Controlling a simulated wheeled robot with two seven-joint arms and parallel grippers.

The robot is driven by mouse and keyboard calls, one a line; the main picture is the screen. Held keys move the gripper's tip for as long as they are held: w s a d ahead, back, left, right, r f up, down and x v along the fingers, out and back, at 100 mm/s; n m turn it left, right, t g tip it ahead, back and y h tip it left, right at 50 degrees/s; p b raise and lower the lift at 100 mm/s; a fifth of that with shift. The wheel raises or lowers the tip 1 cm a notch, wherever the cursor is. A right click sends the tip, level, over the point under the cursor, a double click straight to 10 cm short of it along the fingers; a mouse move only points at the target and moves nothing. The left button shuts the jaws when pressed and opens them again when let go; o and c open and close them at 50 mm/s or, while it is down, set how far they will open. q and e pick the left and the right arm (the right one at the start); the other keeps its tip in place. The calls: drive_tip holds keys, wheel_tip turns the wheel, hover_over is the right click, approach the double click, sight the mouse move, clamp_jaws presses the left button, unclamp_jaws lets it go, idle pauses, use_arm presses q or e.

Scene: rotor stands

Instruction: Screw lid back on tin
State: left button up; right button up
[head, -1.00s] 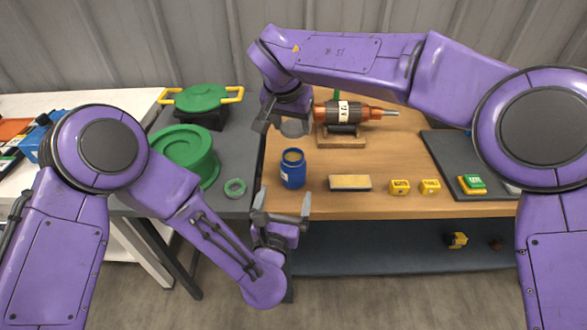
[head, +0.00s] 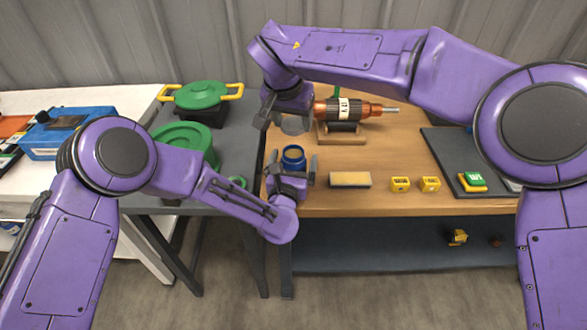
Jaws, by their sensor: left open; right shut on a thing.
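The tin (head: 293,155) is a blue open jar with a tan inside, standing upright near the table's left front edge. My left gripper (head: 290,162) is open with a finger on either side of the tin, its palm in front of it and hiding the lower part. I cannot tell whether the fingers touch it. My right gripper (head: 285,124) is shut on a grey round lid (head: 295,125), held above and behind the tin, apart from it.
A rotor (head: 343,110) on a wooden stand is close behind, right of the lid. A tan block (head: 350,180) and yellow blocks (head: 400,184) lie to the right.

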use_arm(q)
drive_tip(key=c, duration=1.5)
use_arm(e)
hover_over(294, 154)
drive_tip(key=s, duration=0.1)
drive_tip(key=shift+s+a+f, duration=0.1)
drive_tip(key=shift+a+f, duration=0.05)
drive_tip(key=shift+f, duration=1.1)
drive_tip(key=shift+s+a+f, duration=0.1)
drive_tip(key=shift+f, duration=1.15)
drive_tip(key=shift+f, duration=0.9)
drive_tip(key=shift+f, duration=0.6)
